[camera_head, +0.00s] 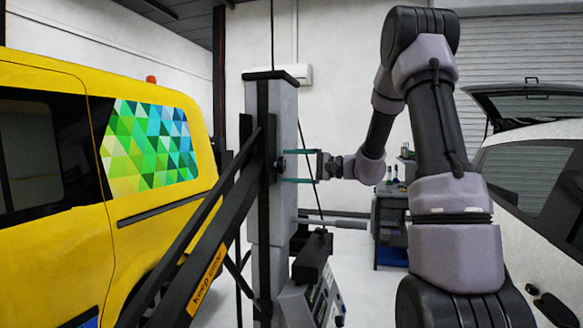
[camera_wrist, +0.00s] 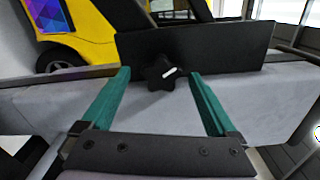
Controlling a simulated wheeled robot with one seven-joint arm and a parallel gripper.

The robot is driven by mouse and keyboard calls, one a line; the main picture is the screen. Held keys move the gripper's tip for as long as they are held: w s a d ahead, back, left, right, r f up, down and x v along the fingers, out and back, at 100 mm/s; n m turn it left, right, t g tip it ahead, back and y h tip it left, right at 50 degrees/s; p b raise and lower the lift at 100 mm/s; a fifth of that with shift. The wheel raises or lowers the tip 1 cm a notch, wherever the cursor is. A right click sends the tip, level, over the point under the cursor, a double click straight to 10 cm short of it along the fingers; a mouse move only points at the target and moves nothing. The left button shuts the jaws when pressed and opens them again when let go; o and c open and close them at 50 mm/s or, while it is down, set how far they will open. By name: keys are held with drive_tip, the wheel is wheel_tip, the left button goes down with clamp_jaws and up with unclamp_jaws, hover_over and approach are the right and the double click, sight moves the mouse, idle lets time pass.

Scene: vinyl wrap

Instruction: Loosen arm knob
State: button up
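The arm knob (camera_wrist: 161,75) is a black star-shaped knob with a small white mark, set on a black plate (camera_wrist: 225,50) in the wrist view. In the head view the knob (camera_head: 281,163) shows small and dark on the side of the grey column (camera_head: 285,105). My gripper (camera_wrist: 161,83) has two green fingers spread wide. The knob lies between and just beyond the fingertips in the wrist view, with a gap on each side. In the head view my gripper (camera_head: 284,166) reaches the column from the right, one finger above the knob and one below.
Black diagonal arms (camera_head: 205,250) marked "keep clear" slope across the column's front left. A yellow van (camera_head: 60,200) stands left and a white car (camera_head: 545,200) right. A grey rod (camera_head: 335,223) and a control box (camera_head: 318,300) sit below my gripper.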

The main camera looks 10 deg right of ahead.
drive_tip(key=shift+d, duration=0.1)
drive_tip(key=v, duration=1)
drive_tip(key=shift+s+d, duration=0.2)
drive_tip(key=shift+d, duration=0.05)
